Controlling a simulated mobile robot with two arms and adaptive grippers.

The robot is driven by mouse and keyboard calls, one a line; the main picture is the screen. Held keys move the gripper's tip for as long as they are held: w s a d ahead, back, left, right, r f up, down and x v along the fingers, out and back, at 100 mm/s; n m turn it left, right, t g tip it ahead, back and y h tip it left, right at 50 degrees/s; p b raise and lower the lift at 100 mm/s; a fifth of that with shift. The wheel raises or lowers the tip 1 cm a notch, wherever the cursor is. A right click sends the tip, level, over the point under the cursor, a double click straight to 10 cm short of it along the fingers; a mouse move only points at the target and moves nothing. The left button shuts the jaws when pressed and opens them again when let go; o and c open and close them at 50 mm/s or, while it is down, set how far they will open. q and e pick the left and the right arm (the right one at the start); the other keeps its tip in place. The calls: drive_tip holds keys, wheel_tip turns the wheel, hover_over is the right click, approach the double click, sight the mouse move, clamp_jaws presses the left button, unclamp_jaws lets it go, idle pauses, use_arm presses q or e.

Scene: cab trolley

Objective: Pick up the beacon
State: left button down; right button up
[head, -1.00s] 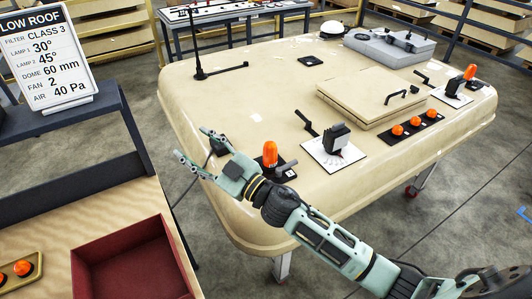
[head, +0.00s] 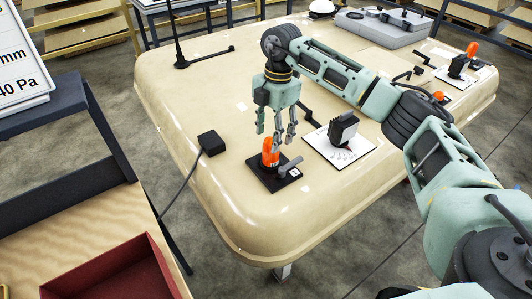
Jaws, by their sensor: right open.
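The orange beacon (head: 269,158) stands upright on a black base plate (head: 262,181) near the front left of the cream roof panel. A grey lever and a small white tag are beside it on the plate. My right gripper (head: 275,136) hangs fingers-down over the beacon, open. Its fingertips are at about the beacon's top in the picture and partly overlap it; I cannot tell whether they touch it. My left gripper is not in view.
A black box (head: 211,143) with a cable lies left of the beacon. A white dial plate (head: 345,158) with a black knob is to its right. A red bin (head: 118,272) sits on the bench at lower left.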

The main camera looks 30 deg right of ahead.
sight(270, 154)
drive_tip(key=shift+a+f, duration=0.1)
drive_tip(key=shift+f, duration=0.3)
drive_tip(key=shift+s+a+f+p, duration=0.1)
drive_tip(key=shift+s+f+p, duration=0.25)
drive_tip(key=shift+f+p, duration=0.2)
drive_tip(key=shift+s+a+f+p, duration=0.1)
drive_tip(key=shift+s+f+p, duration=0.2)
drive_tip(key=shift+f+p, duration=0.25)
drive_tip(key=f, duration=0.2)
drive_tip(key=f+p, duration=0.1)
drive_tip(key=shift+w+a+f, duration=0.15)
drive_tip(key=shift+w+f, duration=0.05)
drive_tip(key=shift+f, duration=0.35)
drive_tip(key=shift+s, duration=0.1)
drive_tip(key=c, duration=1.3)
